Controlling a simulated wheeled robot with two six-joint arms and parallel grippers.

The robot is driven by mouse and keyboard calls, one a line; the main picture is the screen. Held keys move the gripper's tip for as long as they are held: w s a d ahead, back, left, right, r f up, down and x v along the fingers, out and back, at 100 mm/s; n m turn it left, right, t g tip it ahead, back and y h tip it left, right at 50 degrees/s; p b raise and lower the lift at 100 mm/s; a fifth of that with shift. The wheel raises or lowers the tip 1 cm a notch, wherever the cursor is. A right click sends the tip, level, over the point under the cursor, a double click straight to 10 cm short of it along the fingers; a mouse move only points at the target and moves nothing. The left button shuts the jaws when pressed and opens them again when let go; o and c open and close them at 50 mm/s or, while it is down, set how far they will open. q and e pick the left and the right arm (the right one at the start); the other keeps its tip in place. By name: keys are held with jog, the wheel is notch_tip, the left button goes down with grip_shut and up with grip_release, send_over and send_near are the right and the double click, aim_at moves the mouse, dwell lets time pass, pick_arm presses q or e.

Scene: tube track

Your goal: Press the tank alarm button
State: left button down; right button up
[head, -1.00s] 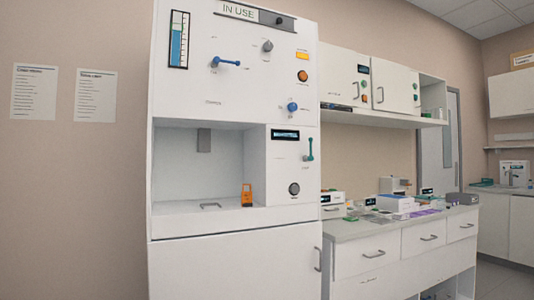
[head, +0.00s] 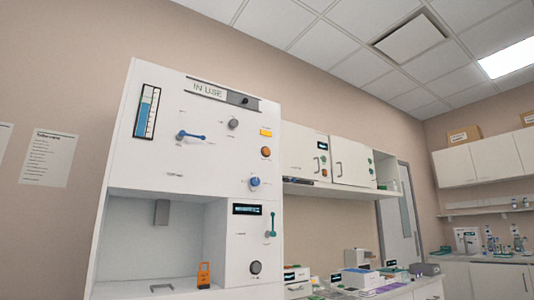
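A tall white cabinet (head: 121,172) stands at centre left with an "IN USE" plate (head: 208,90) at its top. A tank gauge (head: 147,111) with blue fill is at its upper left. A round orange button (head: 265,152) sits below a small yellow rectangle (head: 266,133) on the right of the panel. The small labels are too blurred to read, so I cannot tell which part is marked as the alarm. A blue lever (head: 191,136), a grey knob (head: 233,123) and a blue knob (head: 254,183) are near. Neither gripper is in view.
Below are a dark display (head: 247,209), a green-handled lever (head: 271,225), a dark round knob (head: 255,267) and an open bay with an orange item (head: 204,275). A cluttered counter (head: 421,284) and wall cabinets (head: 301,151) stand to the right. Nothing visibly blocks the panel.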

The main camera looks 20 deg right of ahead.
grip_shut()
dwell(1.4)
